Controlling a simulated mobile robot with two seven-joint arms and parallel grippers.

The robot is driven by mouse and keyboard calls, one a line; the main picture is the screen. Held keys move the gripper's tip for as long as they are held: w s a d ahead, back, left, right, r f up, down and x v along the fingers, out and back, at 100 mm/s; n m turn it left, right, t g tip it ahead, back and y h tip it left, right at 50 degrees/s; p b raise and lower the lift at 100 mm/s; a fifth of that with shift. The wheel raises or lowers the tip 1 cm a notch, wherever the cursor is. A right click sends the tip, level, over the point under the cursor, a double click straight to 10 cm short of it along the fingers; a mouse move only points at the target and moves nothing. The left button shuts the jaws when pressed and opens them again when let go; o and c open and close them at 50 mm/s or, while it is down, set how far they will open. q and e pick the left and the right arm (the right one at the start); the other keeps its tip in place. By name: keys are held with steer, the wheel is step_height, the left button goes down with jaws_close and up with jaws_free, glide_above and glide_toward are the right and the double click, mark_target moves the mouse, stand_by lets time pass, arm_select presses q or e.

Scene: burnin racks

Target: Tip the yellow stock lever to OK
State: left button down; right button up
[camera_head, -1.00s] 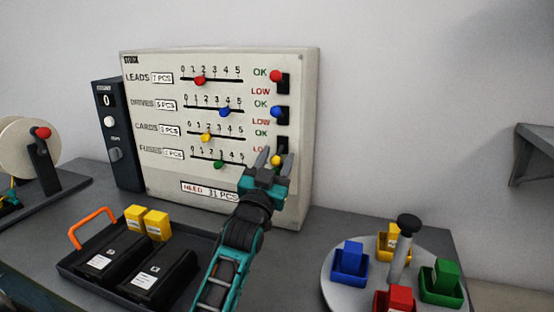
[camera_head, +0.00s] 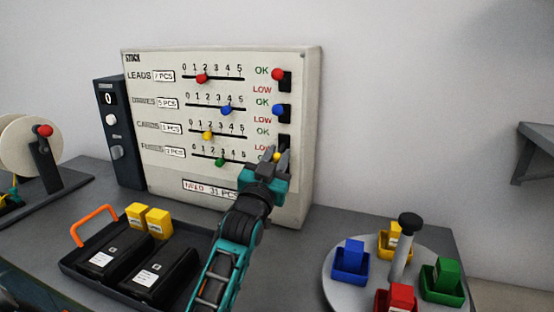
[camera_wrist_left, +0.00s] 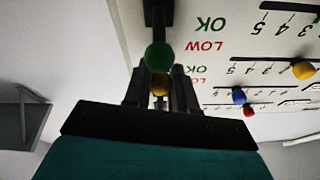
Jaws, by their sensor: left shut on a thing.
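The pale stock panel (camera_head: 165,60) stands at the back of the bench. Its yellow stock lever (camera_head: 277,156) is in the cards row, its knob down by the LOW mark. My left gripper (camera_head: 276,158) is at this lever, its fingers shut on the yellow knob. In the left wrist view, which is upside down, the yellow knob (camera_wrist_left: 160,86) shows between the fingers (camera_wrist_left: 160,90). The green stock lever (camera_wrist_left: 158,56) is just beyond it there; in the head view my gripper hides it. My right gripper is not in view.
The red lever (camera_head: 278,74) and blue lever (camera_head: 278,110) are up by OK above my gripper. A black tray (camera_head: 75,268) with black and yellow blocks lies front left. A round turntable (camera_head: 340,293) with coloured bins stands front right.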

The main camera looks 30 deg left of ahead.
mark_target(283, 143)
arm_select(q)
step_height(283, 143, up, 2)
steer(key=g, duration=0.3)
steer(key=g+h, duration=0.1)
steer(key=shift+s+r+g, duration=0.1)
steer(key=shift+r+g, duration=0.15)
steer(key=shift+g, duration=0.05)
steer(key=shift+w+r+g+h, duration=0.1)
steer(key=shift+r+g+h, duration=0.25)
steer(key=shift+g, duration=0.65)
steer(key=shift+w+r+g+h, duration=0.1)
steer(key=shift+r+g+h, duration=0.25)
steer(key=shift+g, duration=0.65)
steer(key=shift+r, duration=0.1)
steer(key=c, duration=1)
jaws_free()
steer(key=v, duration=1.2)
steer(key=shift+s+d+r, duration=0.15)
steer(key=shift+s+r, duration=0.1)
